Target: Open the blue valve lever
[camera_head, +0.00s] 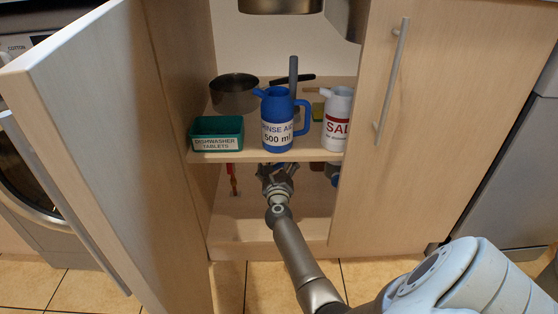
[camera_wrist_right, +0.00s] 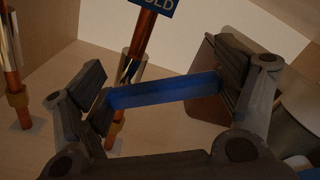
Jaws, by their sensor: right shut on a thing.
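In the right wrist view the blue valve lever (camera_wrist_right: 165,91) is a flat blue bar. It lies across the picture between the two dark fingers of my right gripper (camera_wrist_right: 163,92), which is shut on it with a finger at each end. A copper pipe (camera_wrist_right: 143,38) with a blue label, partly cut off and reading "OLD", runs behind the lever. In the head view my right gripper (camera_head: 276,176) is inside the open cabinet, below the shelf. The lever cannot be made out there. My left gripper is not in view.
Another copper pipe (camera_wrist_right: 13,80) stands at the left in the wrist view. The shelf (camera_head: 240,157) above the gripper holds a green box (camera_head: 216,133), a blue jug (camera_head: 277,118), a salt jug (camera_head: 338,117) and a pot (camera_head: 234,93). The left door (camera_head: 95,130) is open.

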